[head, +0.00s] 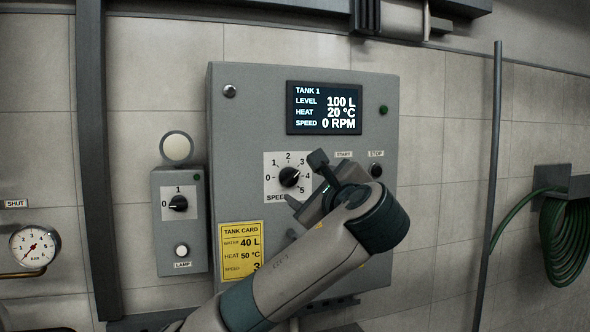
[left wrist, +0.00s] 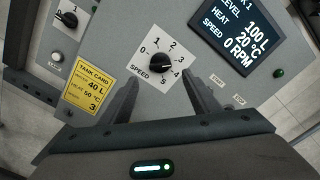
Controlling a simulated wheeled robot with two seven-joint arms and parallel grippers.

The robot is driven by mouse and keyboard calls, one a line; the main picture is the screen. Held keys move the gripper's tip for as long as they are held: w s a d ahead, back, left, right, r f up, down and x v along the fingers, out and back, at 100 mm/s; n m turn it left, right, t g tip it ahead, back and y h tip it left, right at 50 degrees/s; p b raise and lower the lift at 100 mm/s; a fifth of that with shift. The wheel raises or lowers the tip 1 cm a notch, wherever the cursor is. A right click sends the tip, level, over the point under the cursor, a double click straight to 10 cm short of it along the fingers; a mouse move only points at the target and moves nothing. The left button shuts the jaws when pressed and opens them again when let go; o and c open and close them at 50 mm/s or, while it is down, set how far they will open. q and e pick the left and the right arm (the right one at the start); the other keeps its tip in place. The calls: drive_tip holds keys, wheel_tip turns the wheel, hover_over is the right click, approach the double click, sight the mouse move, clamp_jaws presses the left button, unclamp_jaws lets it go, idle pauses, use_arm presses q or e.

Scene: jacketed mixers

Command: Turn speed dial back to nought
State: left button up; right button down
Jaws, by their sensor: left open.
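The display (head: 324,108) reads Tank 1, level 100 L, heat 20 °C, speed 0 RPM. My left gripper (head: 305,182) is open and empty, just right of the dial in the head view. In the left wrist view its fingers (left wrist: 160,84) stand apart below the dial, not touching it. My right gripper is out of view.
A yellow tank card (head: 241,250) is below the dial, partly behind my arm. A stop button (head: 376,170) is right of my gripper. A lamp switch box (head: 180,222) and a gauge (head: 35,249) are at left. A green hose (head: 567,240) hangs at right.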

sight(293, 180)
use_arm(q)
drive_tip(key=p+x, duration=0.3)
drive_tip(key=x, duration=0.3)
drive_tip(key=shift+w+a+r, duration=0.1)
drive_tip(key=shift+w+r, duration=0.05)
drive_tip(key=shift+w, duration=0.15)
drive_tip(key=shift+w+a+p, duration=0.15)
drive_tip(key=shift+w+p, duration=0.25)
drive_tip(key=shift+w, duration=0.2)
drive_tip(key=c, duration=1.1)
drive_tip(key=shift+o, duration=0.2)
drive_tip(key=shift+f, duration=0.2)
